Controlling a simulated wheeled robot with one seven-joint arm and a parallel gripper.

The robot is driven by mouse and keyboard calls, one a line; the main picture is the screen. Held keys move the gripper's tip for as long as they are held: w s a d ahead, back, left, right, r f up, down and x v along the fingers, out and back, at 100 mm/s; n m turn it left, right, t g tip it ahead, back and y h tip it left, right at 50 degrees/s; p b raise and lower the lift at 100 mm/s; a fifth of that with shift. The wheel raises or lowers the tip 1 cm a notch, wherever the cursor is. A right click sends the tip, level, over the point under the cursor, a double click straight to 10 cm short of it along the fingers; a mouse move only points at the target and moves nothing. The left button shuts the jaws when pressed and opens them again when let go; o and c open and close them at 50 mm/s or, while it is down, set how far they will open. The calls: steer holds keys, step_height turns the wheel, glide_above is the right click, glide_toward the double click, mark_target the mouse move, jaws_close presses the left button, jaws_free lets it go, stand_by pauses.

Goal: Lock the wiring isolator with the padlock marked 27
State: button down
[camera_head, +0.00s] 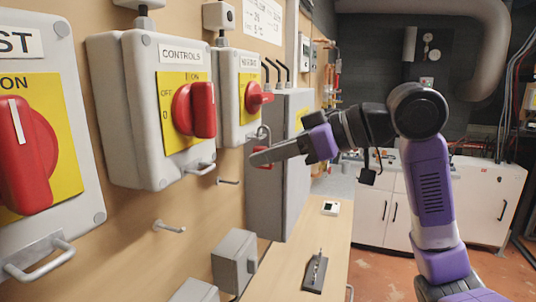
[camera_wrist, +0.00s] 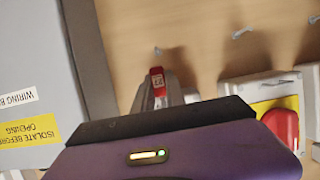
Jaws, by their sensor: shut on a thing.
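The wiring isolator (camera_head: 229,96) is a grey box on the board, third from the left, with a yellow plate and a red handle (camera_head: 258,97). A metal hasp loop shows at its lower edge. My gripper (camera_head: 262,156) is just below and to the right of that box. It is shut on a small red padlock (camera_wrist: 157,82), which shows between the fingers in the wrist view; its marking is too small to read surely. In the head view the fingers hide most of the padlock. I cannot tell whether its shackle touches the hasp.
The controls isolator (camera_head: 162,105) stands left of the wiring isolator, and another isolator (camera_head: 38,130) is at far left. Metal pegs (camera_head: 169,227) stick out of the board below. A grey cabinet (camera_head: 280,165) is close behind my gripper. A bench (camera_head: 325,235) lies below.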

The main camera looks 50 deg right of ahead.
steer(key=shift+f+b, duration=0.35)
steer(key=shift+f, duration=0.25)
steer(key=c, duration=1.3)
jaws_free()
